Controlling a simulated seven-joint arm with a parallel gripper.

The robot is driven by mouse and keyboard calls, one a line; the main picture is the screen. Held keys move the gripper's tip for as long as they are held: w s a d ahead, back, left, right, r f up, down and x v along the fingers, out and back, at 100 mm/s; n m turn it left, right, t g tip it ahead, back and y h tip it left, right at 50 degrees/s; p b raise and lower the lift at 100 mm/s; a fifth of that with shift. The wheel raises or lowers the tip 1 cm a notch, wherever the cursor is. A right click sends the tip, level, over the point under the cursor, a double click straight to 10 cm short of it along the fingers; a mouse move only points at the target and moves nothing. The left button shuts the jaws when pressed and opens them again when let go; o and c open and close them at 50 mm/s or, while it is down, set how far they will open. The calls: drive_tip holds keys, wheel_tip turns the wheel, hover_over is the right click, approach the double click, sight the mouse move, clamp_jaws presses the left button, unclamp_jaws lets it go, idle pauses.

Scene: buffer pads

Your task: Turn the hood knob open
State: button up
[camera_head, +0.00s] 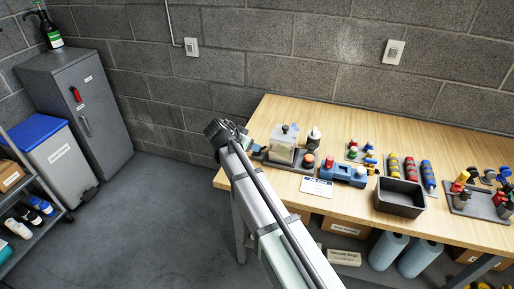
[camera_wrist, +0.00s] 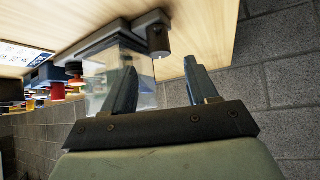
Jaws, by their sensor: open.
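The clear hood (camera_head: 283,148) stands on a grey base near the table's left end, with a dark piece on its top. It also shows upside down in the wrist view (camera_wrist: 98,72), partly behind one finger. A short grey knob-like cylinder (camera_wrist: 157,42) stands on the end of the base (camera_wrist: 98,36), beside the hood; I cannot tell for sure that it is the hood knob. My gripper (camera_wrist: 160,62) is open and empty, its fingertips either side of the line to this cylinder, apparently short of it. In the head view my gripper (camera_head: 255,146) is just left of the hood.
A blue device (camera_head: 345,173), a white bottle (camera_head: 314,138) and a white label card (camera_head: 317,187) are close to the hood. A dark tray (camera_head: 400,199) and several coloured parts lie farther right on the wooden table (camera_head: 270,106). A block wall (camera_head: 270,60) rises behind.

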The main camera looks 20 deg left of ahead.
drive_tip(key=shift+x, duration=3.55)
drive_tip(key=c, duration=1)
drive_tip(key=shift+d+n+y, duration=0.15)
drive_tip(key=shift+n+y, duration=0.35)
drive_tip(key=shift+n, duration=0.2)
drive_tip(key=shift+n+t+y, duration=0.3)
drive_tip(key=shift+n+y, duration=0.9)
drive_tip(key=shift+n, duration=0.3)
drive_tip(key=o, duration=1)
